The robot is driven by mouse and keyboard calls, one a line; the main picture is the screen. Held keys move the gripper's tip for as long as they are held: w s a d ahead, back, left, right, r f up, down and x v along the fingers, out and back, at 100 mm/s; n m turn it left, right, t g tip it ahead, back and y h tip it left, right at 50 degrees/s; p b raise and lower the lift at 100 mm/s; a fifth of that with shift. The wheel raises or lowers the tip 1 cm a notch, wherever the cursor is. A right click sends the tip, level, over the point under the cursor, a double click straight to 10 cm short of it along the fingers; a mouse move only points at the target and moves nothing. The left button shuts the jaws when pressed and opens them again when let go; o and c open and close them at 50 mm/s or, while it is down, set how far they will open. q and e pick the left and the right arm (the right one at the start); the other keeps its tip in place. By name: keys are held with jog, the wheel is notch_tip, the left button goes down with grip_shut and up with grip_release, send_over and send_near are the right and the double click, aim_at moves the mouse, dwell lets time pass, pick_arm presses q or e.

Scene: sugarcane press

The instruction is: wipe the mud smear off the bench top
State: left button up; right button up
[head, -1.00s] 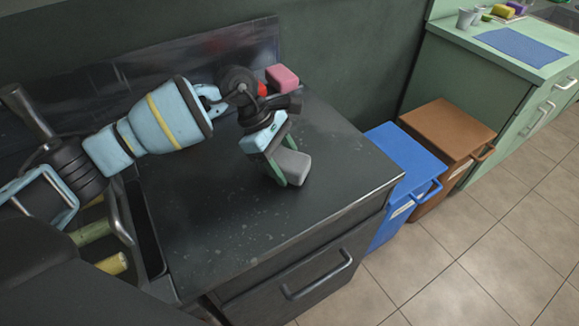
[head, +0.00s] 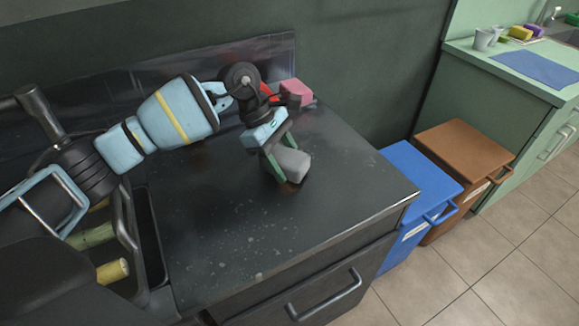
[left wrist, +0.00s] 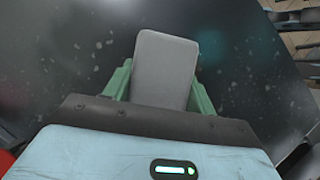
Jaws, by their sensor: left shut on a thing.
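My left gripper (head: 280,158) is shut on a grey block (head: 292,163), which looks like a sponge or eraser. It holds the block low over the dark bench top (head: 215,225); I cannot tell whether they touch. In the left wrist view the block (left wrist: 165,70) sits between the green fingers. Pale specks are scattered over the bench top, mostly towards its front and left. My right gripper is not in view.
A pink block (head: 297,92) stands at the back of the bench, behind my left wrist. A blue bin (head: 415,175) and a brown bin (head: 465,150) stand to the right. A green counter (head: 500,70) is beyond. The bench's right part is clear.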

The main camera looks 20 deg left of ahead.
pick_arm(q)
jog(key=shift+s+d+f, duration=0.1)
jog(key=shift+f, duration=0.2)
